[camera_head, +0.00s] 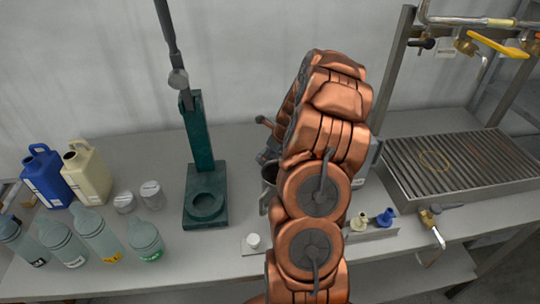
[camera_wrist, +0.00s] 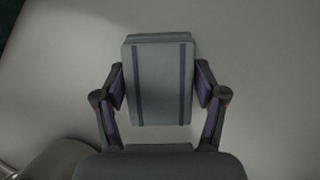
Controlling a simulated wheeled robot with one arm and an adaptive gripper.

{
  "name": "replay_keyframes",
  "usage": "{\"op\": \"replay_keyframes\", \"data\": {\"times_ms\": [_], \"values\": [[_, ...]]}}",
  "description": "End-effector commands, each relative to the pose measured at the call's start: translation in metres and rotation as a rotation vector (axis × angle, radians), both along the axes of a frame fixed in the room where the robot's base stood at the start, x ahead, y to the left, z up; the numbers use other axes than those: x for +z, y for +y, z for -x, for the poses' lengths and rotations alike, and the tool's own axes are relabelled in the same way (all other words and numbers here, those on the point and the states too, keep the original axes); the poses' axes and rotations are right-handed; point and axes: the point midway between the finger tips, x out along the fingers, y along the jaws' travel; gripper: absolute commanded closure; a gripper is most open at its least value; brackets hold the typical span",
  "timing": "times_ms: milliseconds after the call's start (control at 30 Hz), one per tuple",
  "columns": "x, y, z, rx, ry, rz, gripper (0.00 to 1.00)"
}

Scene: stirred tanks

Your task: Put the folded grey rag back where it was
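The folded grey rag (camera_wrist: 160,88) is a rectangular pad with two dark stripes, in the middle of the wrist view. My gripper (camera_wrist: 160,85) has one finger on each side of it, with the pads against its left and right edges. The gripper is shut on the rag. Plain grey surface shows around the rag; I cannot tell how high above it the rag is. In the head view my copper-coloured arm hides the rag and the fingers.
On the bench (camera_head: 160,258) stand a green press stand (camera_head: 203,190), blue (camera_head: 46,177) and cream (camera_head: 88,174) jugs, several grey bottles (camera_head: 97,238) and two small jars (camera_head: 152,194).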

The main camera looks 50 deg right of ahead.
Motion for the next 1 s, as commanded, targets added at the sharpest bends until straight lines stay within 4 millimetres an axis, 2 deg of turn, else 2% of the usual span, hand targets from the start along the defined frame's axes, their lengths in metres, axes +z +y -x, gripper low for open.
{"op": "replay_keyframes", "data": {"times_ms": [33,167,567,767,1000], "values": [[0.000,0.000,0.000,0.000,0.000,0.000,0.21],[0.000,0.000,0.000,0.000,0.000,0.000,0.08],[0.004,0.000,0.000,0.000,0.000,0.000,0.08],[0.022,-0.003,0.007,0.000,-0.004,0.005,0.08],[0.056,-0.005,0.022,-0.002,-0.004,0.006,0.08]]}}
